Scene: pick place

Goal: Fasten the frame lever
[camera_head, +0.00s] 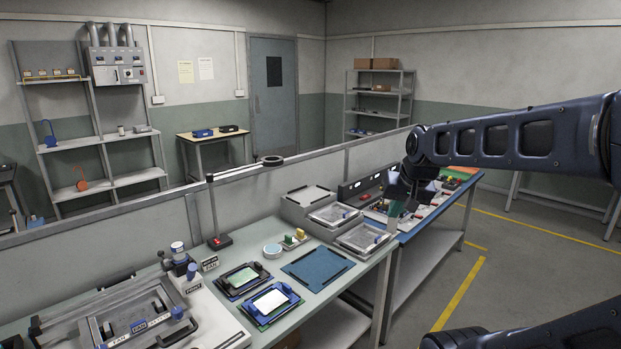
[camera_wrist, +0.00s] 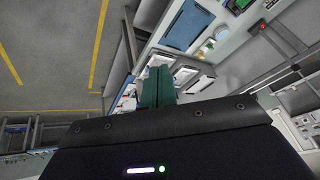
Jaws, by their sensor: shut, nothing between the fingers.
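A grey machine (camera_head: 205,318) with a flat framed bed (camera_head: 135,312) stands at the near left end of the bench. Small labels, a blue knob and dark handles show on it. I cannot tell for sure which part is the frame lever. My gripper (camera_head: 396,209) is far to the right of this machine, raised near the blue-topped bench and touching nothing that I can make out. Its green fingers also show in the wrist view (camera_wrist: 154,86), together and empty. The machine is not clearly in the wrist view.
The bench (camera_head: 262,240) also carries two small framed boards (camera_head: 272,302), a blue mat (camera_head: 318,267), grey trays (camera_head: 362,238) and a lamp post with a red button (camera_head: 220,241). A low partition (camera_head: 150,238) runs behind it. Floor at right is open.

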